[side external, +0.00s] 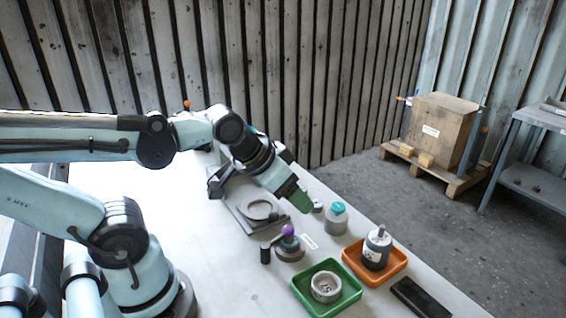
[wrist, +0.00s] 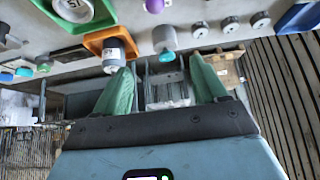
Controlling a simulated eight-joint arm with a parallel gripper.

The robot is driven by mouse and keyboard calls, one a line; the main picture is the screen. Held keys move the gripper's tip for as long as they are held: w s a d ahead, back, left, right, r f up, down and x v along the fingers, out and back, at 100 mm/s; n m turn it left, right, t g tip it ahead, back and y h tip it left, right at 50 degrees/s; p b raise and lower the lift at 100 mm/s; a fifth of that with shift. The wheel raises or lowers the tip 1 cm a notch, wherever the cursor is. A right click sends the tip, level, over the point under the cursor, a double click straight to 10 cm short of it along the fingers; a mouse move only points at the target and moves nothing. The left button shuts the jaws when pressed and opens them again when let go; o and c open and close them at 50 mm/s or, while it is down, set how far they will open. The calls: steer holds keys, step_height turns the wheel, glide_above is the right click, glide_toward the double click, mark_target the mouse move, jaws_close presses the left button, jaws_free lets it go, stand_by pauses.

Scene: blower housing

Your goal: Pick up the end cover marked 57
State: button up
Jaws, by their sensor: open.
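A pale round end cover (side external: 326,287) lies in the green tray (side external: 296,289) at the front of the bench. The dark mark on its side looks like an upside-down 57 in the side view. In the wrist view the cover (wrist: 73,8) shows partly at the top left edge, in its green tray (wrist: 103,17). My gripper (side external: 296,197) is in the air above the bench, farther back than the green tray and apart from the cover. In the wrist view its green fingers (wrist: 163,80) are spread with nothing between them.
An orange tray (side external: 401,258) holding a grey motor-like cylinder (side external: 377,250) stands right of the green tray. A purple-topped part (side external: 288,240) and a teal-topped part (side external: 337,217) stand behind. A grey fixture (side external: 256,212) is at left; a black block (side external: 420,297) lies at front right.

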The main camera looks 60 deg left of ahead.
steer(key=d+m, duration=0.1)
steer(key=m, duration=0.1)
steer(key=m+g, duration=0.7)
steer(key=m, duration=1.8)
glide_above(326, 289)
steer(key=f, duration=0.1)
steer(key=shift+f, duration=5.95)
steer(key=c, duration=0.9)
